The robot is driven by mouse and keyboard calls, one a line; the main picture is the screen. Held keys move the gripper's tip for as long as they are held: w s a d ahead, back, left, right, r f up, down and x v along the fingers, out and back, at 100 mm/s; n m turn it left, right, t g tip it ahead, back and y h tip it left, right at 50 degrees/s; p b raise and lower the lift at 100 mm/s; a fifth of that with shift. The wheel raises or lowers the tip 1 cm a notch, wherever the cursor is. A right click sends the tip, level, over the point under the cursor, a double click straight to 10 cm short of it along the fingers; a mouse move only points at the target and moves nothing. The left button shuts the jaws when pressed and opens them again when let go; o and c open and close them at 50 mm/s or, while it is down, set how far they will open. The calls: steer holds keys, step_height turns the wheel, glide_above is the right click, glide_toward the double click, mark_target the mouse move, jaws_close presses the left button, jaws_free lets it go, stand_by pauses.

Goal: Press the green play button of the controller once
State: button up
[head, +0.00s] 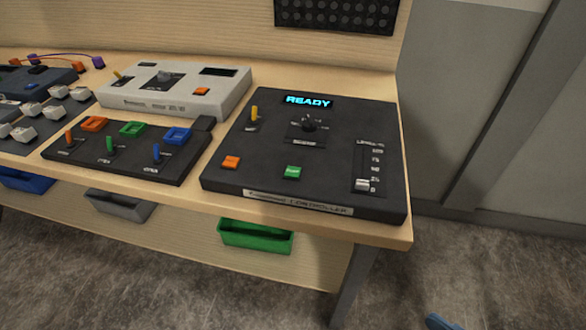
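The controller (265,175) is a black box at the right end of the wooden bench in the head view. Its green play button (292,173) is a small square near the front middle of its top face. An orange button (231,162) lies to its left. A lit display (309,102) reads READY. The panel also has a yellow toggle (254,113), a black knob (308,124) and a slider (363,184) whose white handle is at the low end. My gripper is not in view, and nothing covers the controller.
A black panel (190,166) with coloured toggles sits left of the controller, with a light grey box (222,106) behind it. The wooden bench's front edge (385,236) is close to the controller. Blue, grey and green bins (256,236) hang below. Floor in front is mostly clear.

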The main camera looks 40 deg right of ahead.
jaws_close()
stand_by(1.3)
